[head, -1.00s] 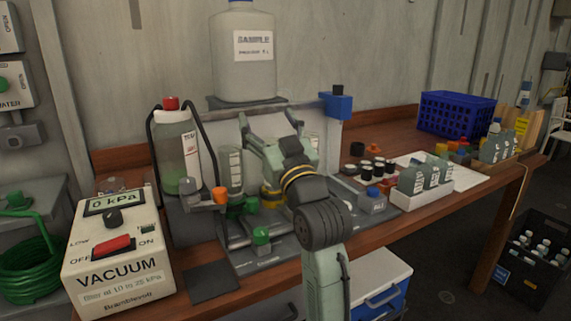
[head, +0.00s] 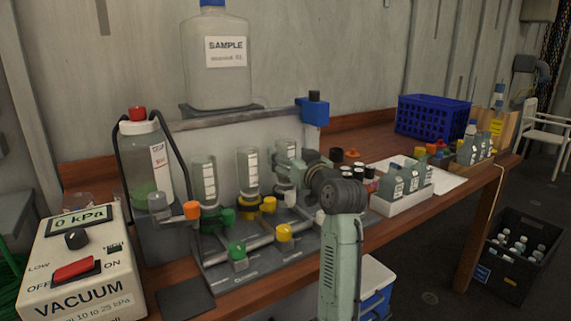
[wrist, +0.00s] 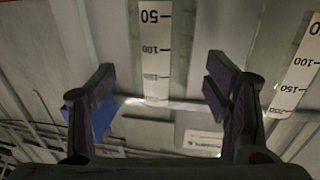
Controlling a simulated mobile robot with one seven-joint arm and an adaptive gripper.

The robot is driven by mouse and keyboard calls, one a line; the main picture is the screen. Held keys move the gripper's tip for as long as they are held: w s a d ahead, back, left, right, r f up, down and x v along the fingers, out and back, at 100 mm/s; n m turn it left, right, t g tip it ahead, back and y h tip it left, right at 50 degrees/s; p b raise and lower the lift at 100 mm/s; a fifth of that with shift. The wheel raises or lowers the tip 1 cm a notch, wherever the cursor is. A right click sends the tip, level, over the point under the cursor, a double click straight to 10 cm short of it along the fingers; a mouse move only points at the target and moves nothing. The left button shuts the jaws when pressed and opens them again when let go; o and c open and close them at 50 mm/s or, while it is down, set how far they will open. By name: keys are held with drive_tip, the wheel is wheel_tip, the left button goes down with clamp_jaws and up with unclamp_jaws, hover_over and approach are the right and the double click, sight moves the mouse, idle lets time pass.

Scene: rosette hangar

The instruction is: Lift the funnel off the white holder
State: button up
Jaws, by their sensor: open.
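Three clear funnels with white scale strips stand in a row on the manifold. The right one (head: 287,149) is partly covered by my gripper (head: 284,172) in the head view. In the wrist view, which looks upside down, this funnel (wrist: 155,48) stands between the fingers of my open gripper (wrist: 162,88), with a gap on each side. The middle funnel (head: 247,168) sits over a yellow holder (head: 268,204), and the left funnel (head: 203,180) over a green one. The white holder is mostly hidden behind my arm; a white knob (head: 320,216) shows beside it.
The middle funnel also stands close beside one finger in the wrist view (wrist: 298,75). A large sample jug (head: 215,75) is on the shelf behind. A blue box (head: 314,110) is at the shelf's right end. Bottles in a white tray (head: 400,205) stand right of my arm.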

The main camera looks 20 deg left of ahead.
drive_tip(key=shift+x, duration=1.4)
drive_tip(key=shift+c, duration=0.3)
drive_tip(key=c, duration=1.2)
drive_tip(key=shift+r, duration=0.1)
